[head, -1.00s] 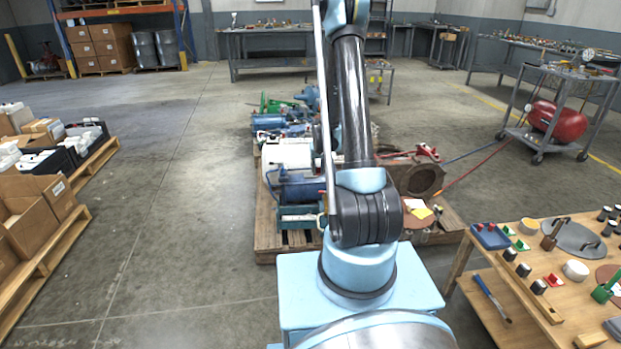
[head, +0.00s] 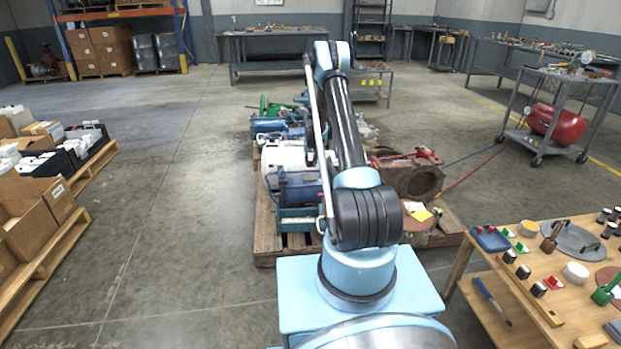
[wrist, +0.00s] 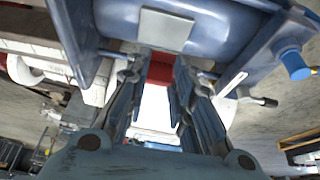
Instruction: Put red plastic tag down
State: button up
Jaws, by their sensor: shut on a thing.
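In the wrist view, my gripper (wrist: 160,84) is shut on the red plastic tag (wrist: 161,70). A blue machine body (wrist: 110,22) with a blank grey plate (wrist: 165,30) is just beyond the fingertips. I cannot tell whether the tag touches it. In the head view, my arm reaches over the pallet of machines, and the tag cannot be made out there.
The wooden pallet (head: 264,246) carries a blue machine (head: 298,190), a white tank (head: 285,155) and a rusty housing (head: 412,178). A wooden table (head: 535,262) with small parts stands at right. Boxes on pallets (head: 50,262) stand at left. Floor between is clear.

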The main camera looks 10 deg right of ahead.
jog(key=shift+f, duration=3.75)
jog(key=o, duration=0.9)
